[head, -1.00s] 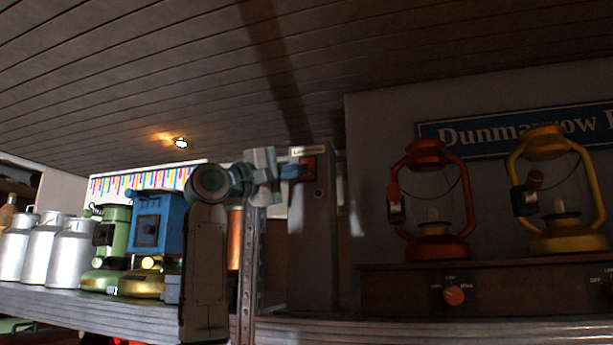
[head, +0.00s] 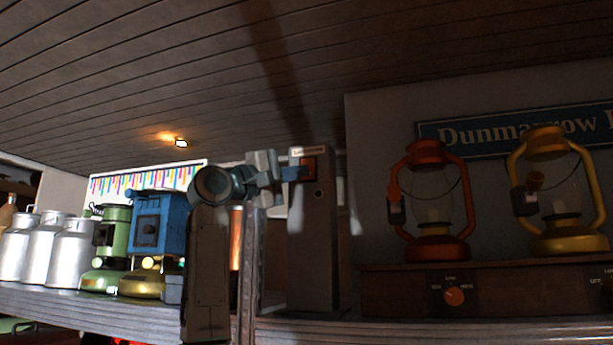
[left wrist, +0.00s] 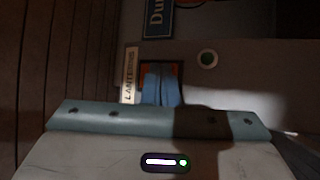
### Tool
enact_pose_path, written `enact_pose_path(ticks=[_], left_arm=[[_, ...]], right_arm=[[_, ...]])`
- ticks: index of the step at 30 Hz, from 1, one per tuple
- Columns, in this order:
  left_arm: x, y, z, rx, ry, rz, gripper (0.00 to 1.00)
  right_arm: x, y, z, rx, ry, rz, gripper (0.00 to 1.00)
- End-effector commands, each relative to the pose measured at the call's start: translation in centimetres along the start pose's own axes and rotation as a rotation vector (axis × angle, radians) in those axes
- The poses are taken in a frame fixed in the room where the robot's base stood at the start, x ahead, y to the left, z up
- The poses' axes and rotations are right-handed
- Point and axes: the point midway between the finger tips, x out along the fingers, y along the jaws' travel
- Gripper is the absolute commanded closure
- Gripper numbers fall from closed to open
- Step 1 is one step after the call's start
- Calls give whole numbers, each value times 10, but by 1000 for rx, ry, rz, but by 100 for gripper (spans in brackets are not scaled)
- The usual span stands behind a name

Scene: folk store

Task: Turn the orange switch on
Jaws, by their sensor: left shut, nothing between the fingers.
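The orange switch (head: 310,163) is set near the top of a grey post, under a small label. My left gripper (head: 296,173) is shut and empty, with its blue fingertips at the switch from the left. In the left wrist view the closed fingers (left wrist: 161,86) lie over the switch, and only orange edges (left wrist: 177,68) show around them. I cannot tell whether they touch it or which way it is set. A label reading "LANTERNS" (left wrist: 130,75) is beside it. My right gripper is not in view.
The grey post (head: 316,245) stands on the shelf, with a small round button (head: 319,194) below the switch. A red lantern (head: 428,200) and a yellow lantern (head: 545,145) stand on a wooden box to the right. Blue and green stoves and milk cans are at left.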

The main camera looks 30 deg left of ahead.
Motion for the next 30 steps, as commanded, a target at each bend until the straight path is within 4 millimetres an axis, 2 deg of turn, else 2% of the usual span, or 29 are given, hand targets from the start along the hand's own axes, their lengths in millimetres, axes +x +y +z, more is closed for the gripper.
enact_pose_path(ticks=[22,30], left_arm=[[4,-3,-3,0,0,0,100],[-3,1,2,0,0,0,100]], right_arm=[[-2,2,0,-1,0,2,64],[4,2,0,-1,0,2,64]])
